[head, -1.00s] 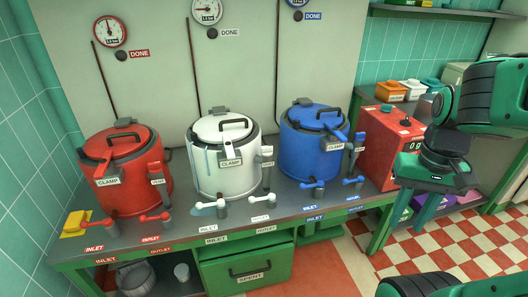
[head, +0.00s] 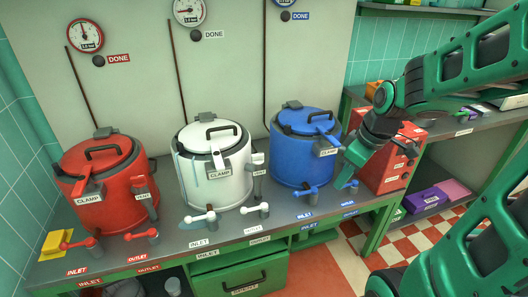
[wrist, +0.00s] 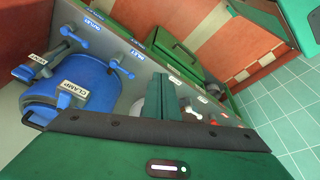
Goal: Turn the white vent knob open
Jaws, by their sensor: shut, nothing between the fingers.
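The white kettle (head: 212,185) stands on the bench between the red and blue kettles, its lid clamp toward the front. The white vent (head: 258,168) is a small grey upright piece with a VENT label at the kettle's right side; its exact knob angle is too small to tell. My gripper (head: 344,182) is shut and empty, in front of the blue kettle's right side, right of the white vent and apart from it. In the wrist view my fingers (wrist: 164,98) point past the blue kettle (wrist: 85,88); the white kettle is mostly hidden there.
The blue kettle (head: 300,155) stands between my gripper and the white vent. White inlet (head: 200,217) and outlet (head: 255,210) valves and blue valves (head: 308,191) line the bench front. The red kettle (head: 105,175) is far left. A red scale box (head: 385,170) stands behind my arm.

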